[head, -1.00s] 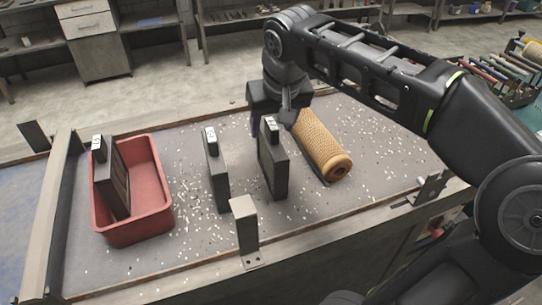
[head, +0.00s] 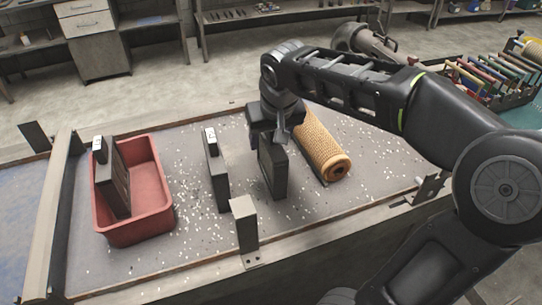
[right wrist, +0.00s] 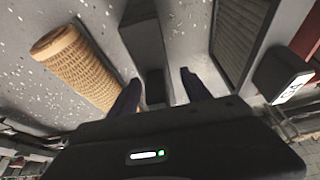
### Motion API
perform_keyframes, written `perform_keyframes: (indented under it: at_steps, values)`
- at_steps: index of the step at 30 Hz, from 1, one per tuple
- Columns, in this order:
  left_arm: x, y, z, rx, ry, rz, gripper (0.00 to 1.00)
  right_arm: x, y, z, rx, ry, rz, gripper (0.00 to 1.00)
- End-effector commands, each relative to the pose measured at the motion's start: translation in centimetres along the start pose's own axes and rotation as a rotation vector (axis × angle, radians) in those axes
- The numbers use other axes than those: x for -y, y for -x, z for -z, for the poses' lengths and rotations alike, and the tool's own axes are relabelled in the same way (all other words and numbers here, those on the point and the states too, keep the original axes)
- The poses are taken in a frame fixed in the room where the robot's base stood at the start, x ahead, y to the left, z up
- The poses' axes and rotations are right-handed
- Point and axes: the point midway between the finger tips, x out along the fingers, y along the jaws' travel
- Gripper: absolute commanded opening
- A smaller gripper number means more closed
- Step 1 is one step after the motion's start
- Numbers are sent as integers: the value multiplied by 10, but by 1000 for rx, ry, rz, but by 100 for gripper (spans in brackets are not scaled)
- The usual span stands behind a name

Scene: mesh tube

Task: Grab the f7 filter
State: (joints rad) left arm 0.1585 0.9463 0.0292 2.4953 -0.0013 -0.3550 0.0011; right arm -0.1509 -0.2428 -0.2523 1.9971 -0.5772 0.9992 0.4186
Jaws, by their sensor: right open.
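Three dark, flat filters with small handle blocks show in the head view. One filter (head: 273,172) stands upright under my right gripper (head: 276,138); its label is hidden by the gripper. A second filter (head: 217,175) stands upright to its left, and a third (head: 115,178) leans inside the red bin. The labels are too small to read surely. In the right wrist view, my right gripper (right wrist: 160,82) is open, with its dark fingers on either side of the near filter (right wrist: 143,42). I cannot tell whether they touch it. My left gripper is not in view.
A tan mesh tube (head: 324,146) lies close to the right of the near filter. The red bin (head: 148,228) stands at the left of the grey, speckled table (head: 373,160). A metal bracket (head: 244,222) rises at the front edge.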

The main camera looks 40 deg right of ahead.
Motion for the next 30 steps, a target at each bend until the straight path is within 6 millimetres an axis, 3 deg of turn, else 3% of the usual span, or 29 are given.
perform_keyframes:
  at_steps: [14, 30]
  values:
    - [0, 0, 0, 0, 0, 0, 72, 0, 0, 0, 0, 0, 0, 56]
    - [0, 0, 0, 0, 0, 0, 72, 0, 0, 0, 0, 0, 0, 11]
